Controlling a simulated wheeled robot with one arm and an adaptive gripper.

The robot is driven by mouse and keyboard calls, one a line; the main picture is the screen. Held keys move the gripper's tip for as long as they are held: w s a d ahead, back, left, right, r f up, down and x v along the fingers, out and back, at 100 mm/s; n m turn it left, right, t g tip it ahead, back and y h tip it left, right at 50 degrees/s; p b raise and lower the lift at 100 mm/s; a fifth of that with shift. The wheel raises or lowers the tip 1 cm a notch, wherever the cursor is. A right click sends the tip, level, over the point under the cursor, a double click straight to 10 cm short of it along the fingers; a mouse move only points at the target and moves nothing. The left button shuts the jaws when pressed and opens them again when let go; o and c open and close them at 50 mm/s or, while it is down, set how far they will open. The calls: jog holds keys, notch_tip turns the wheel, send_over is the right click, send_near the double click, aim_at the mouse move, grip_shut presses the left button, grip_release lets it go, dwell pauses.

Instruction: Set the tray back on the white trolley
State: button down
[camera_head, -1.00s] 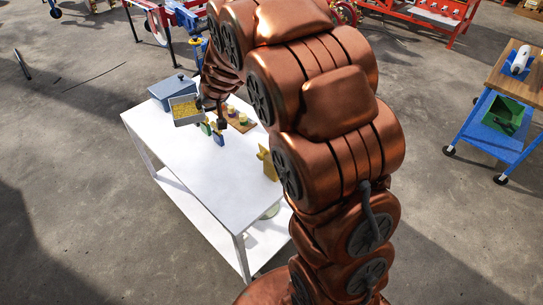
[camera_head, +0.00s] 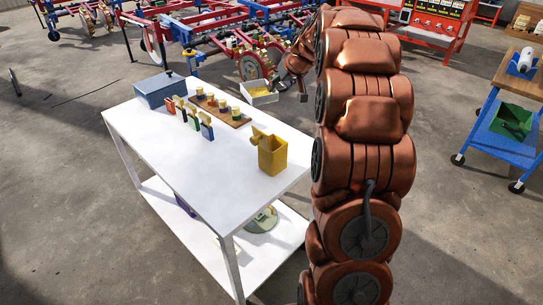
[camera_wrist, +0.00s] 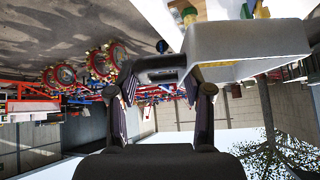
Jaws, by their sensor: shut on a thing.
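The small pale grey tray (camera_head: 252,99), with yellow contents, is held in the air just beyond the far right edge of the white trolley (camera_head: 215,172) in the head view. My gripper (camera_head: 302,92) is at its right end. In the wrist view the tray (camera_wrist: 232,45) fills the upper right, and the fingers of my gripper (camera_wrist: 162,88) are shut on its near end part. The tray looks about level in the head view. The exact finger contact is partly hidden.
On the trolley top are a blue lidded box (camera_head: 162,92), a wooden board (camera_head: 230,113) with several small pots, several coloured holders (camera_head: 193,121) and a yellow container (camera_head: 272,156). The front left of the top is bare. Red and blue machinery (camera_head: 225,40) stands behind.

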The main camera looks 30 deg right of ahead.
jog(key=d+f+b, duration=0.1)
jog(key=f, duration=0.5)
jog(key=s+d+f+b, duration=0.1)
jog(key=f, duration=0.6)
jog(key=d+f, duration=0.1)
jog(key=f, duration=0.5)
jog(key=shift+s+d+f+b, duration=0.2)
jog(key=shift+s+d+b, duration=0.1)
jog(key=shift+b, duration=0.1)
jog(key=shift+f, duration=0.2)
jog(key=shift+c, duration=2.4)
grip_release()
jog(key=shift+r, duration=0.35)
jog(key=v, duration=1.1)
jog(key=shift+s+r, duration=0.2)
jog(key=shift+s, duration=0.1)
